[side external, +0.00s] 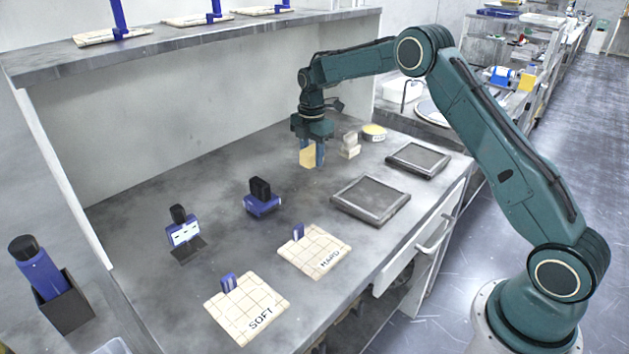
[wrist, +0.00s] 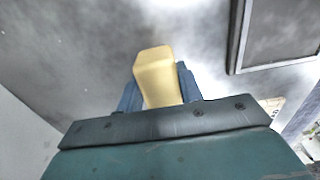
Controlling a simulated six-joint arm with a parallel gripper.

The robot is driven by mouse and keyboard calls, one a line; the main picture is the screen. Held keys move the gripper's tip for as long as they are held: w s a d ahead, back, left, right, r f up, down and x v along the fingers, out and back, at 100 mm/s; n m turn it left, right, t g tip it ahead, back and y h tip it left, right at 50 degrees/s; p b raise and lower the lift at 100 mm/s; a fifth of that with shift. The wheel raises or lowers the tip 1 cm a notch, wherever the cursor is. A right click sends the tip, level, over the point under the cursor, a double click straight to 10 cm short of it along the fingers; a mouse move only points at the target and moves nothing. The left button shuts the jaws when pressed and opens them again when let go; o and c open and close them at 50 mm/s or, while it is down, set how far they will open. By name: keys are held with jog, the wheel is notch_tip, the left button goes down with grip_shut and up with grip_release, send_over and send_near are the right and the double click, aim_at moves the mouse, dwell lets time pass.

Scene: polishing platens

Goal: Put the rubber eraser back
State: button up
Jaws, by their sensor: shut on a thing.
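The rubber eraser, a tan-yellow block (side external: 308,156), is held between the blue fingers of my gripper (side external: 312,152). In the wrist view the yellow block (wrist: 158,78) sticks out past the fingertips, with a blue finger on each side of it. My gripper (wrist: 160,92) is shut on it and points down over the back part of the grey bench. I cannot tell whether the block touches the bench or hangs just above it.
A pale stepped block (side external: 350,147) and a round yellow-rimmed tin (side external: 373,132) stand just right of my gripper. Two dark square platens (side external: 371,200) (side external: 418,160) lie to the right. Tiles marked SOFT (side external: 247,306) and HARD (side external: 314,250) lie in front.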

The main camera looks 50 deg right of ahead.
aim_at(312, 177)
jog(key=shift+f, duration=2.15)
jog(key=shift+f, duration=0.1)
jog(key=o, duration=1)
jog(key=shift+o, duration=0.2)
notch_tip(312, 177, up, 12)
jog(key=shift+f, duration=0.15)
jog(key=shift+r, duration=0.3)
